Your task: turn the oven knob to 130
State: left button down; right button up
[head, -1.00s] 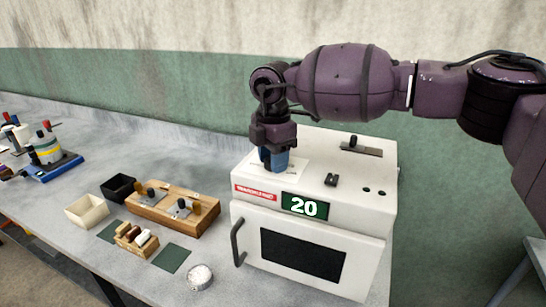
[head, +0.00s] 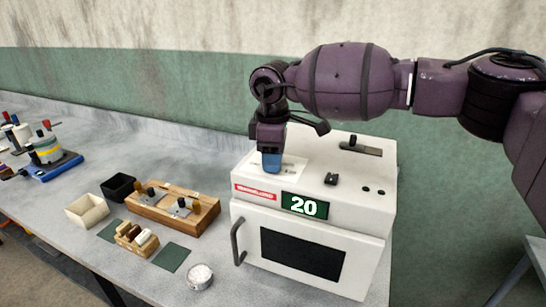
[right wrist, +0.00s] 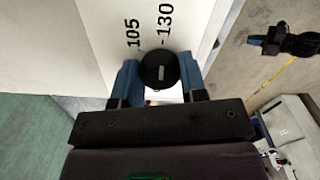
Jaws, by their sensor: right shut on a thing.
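The white oven (head: 375,205) stands on the table with its door shut. Its green display (head: 304,205) reads 20. My right gripper (head: 271,168) points down onto the oven's top panel, at the white dial plate. In the right wrist view the round black knob (right wrist: 158,71) sits between the two blue fingers, which are shut on it. The knob carries a short light mark. The printed labels 105 and 130 (right wrist: 165,25) show beside it, and 130 lines up closest with the knob. In the head view the gripper hides the knob.
A black switch (head: 331,179) and a slider (head: 361,146) are on the oven top. A wooden block with knobs (head: 172,210), small bins (head: 87,210) and a round dish (head: 200,277) stand to the left. A wall is behind.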

jog(key=shift+w+r, duration=0.1)
jog(key=shift+r, duration=0.1)
dwell(0.3)
jog(key=o, duration=0.5)
pick_arm(q)
jog(key=shift+s+f, duration=0.1)
jog(key=shift+s, duration=0.15)
pick_arm(e)
jog(key=o, duration=0.4)
jog(key=shift+f, duration=0.1)
jog(key=shift+o, duration=0.2)
pick_arm(q)
jog(key=shift+w+f+b, duration=0.15)
jog(key=shift+f+b, duration=0.3)
jog(key=shift+b, duration=0.1)
pick_arm(e)
notch_tip(320, 180, up, 11)
pick_arm(q)
jog(key=shift+f, duration=0.1)
pick_arm(e)
jog(key=shift+f, duration=0.1)
pick_arm(q)
jog(key=shift+s, duration=0.3)
